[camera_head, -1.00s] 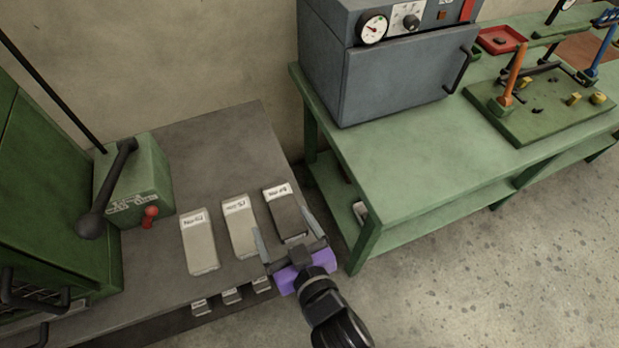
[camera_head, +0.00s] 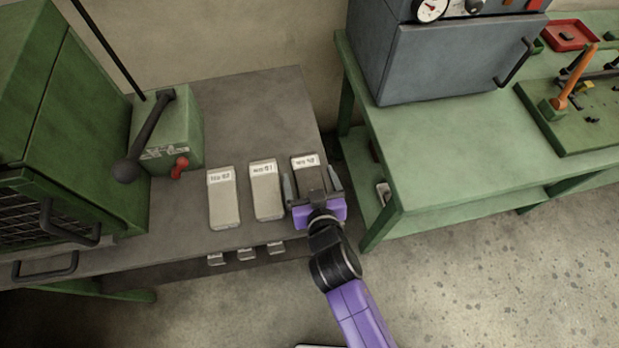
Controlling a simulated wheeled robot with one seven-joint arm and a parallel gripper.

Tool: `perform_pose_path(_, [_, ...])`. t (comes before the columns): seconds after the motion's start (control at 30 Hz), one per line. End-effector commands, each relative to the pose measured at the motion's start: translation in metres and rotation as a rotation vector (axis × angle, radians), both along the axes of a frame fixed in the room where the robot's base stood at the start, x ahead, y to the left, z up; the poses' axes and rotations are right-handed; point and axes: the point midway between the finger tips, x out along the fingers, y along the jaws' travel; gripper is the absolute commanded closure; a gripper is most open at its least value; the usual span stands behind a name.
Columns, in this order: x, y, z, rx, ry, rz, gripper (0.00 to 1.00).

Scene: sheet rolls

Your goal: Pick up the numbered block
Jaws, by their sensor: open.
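Three flat blocks with white labels lie in a row near the front edge of the grey table. The left block (camera_head: 223,204) and the middle block (camera_head: 265,195) are pale grey. The label numbers are too small to read surely. My gripper (camera_head: 309,186) is open, with one finger on each side of the right block. The near part of that block is hidden by my gripper. I cannot tell whether the fingers touch it.
A green machine with a lever (camera_head: 148,137) and red knob (camera_head: 180,163) stands on the left. Small tabs (camera_head: 246,254) stick out below the table's front edge. A green bench (camera_head: 440,140) with a grey oven (camera_head: 450,60) stands to the right, across a narrow gap.

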Motion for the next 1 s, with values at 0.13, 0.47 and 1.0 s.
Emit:
perform_pose_path(0.13, [0.0028, 0.0009, -0.0014, 0.001, 0.000, 0.000, 0.13])
perform_pose_path(0.47, [0.0025, 0.0009, -0.0013, 0.000, 0.000, 0.001, 0.50])
perform_pose_path(1.0, [0.0030, 0.0014, 0.0017, 0.001, -0.004, 0.001, 1.00])
